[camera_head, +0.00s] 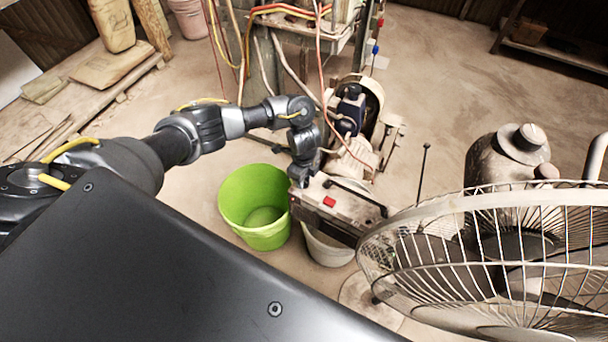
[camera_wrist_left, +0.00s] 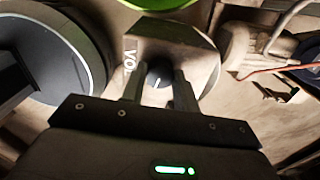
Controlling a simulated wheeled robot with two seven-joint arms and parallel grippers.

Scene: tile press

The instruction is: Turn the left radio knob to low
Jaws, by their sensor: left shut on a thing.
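The radio (camera_head: 345,208) is a worn, pale box with a red button on its top, a dark handle and a thin antenna. My left gripper (camera_head: 299,180) reaches down to the radio's left end. My right gripper is not in view.
A green bucket (camera_head: 255,205) stands just left of the radio, and a pale bucket (camera_head: 328,250) is beneath it. A large wire-caged fan (camera_head: 480,255) fills the lower right. A machine with a wheel (camera_head: 365,100) and hanging cables stand behind the radio.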

